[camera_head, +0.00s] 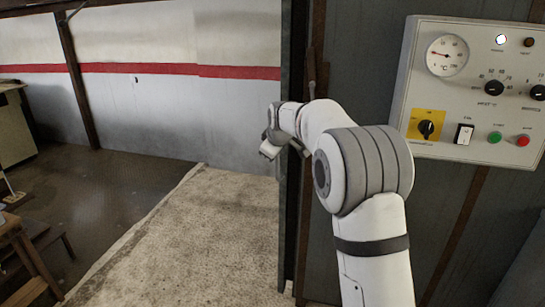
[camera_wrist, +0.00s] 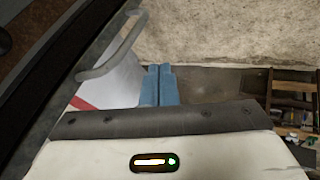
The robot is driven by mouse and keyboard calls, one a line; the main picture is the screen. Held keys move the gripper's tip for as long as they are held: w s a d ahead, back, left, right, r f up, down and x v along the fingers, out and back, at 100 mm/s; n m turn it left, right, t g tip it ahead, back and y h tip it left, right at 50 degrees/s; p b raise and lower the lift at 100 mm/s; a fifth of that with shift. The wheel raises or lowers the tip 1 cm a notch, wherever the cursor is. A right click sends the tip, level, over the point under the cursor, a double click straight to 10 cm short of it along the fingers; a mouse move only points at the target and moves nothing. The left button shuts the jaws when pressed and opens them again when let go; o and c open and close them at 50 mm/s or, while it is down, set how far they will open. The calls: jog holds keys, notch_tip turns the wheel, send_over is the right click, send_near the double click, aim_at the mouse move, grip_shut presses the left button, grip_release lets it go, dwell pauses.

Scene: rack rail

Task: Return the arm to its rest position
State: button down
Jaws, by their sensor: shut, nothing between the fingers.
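My arm reaches forward from the lower right in the head view, bent at its large grey-banded joint. Its far end is beside a dark vertical post, with the fingers too small to make out there. In the wrist view my gripper (camera_wrist: 159,70) shows as two blue fingers pressed together, with nothing between them.
A grey control panel (camera_head: 408,145) with a gauge, knobs, a switch and buttons stands close right of my arm. A grey bar handle (camera_wrist: 117,52) is left of the fingers in the wrist view. Pale floor (camera_head: 205,245) lies open to the left; wooden furniture (camera_head: 30,260) is at far left.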

jog(key=s+d+f+m+g, duration=0.1)
jog(key=s+d+f+m, duration=0.1)
jog(key=s, duration=1.3)
jog(key=s+d+f+m+g, duration=0.2)
jog(key=s+d+m, duration=0.3)
jog(key=s, duration=1)
jog(key=s+d+f+m+g+h, duration=0.1)
jog(key=s+d+m, duration=0.3)
jog(key=s, duration=1.2)
jog(key=shift+f+g, duration=0.3)
jog(key=shift+f, duration=0.6)
jog(key=shift+w+r, duration=0.1)
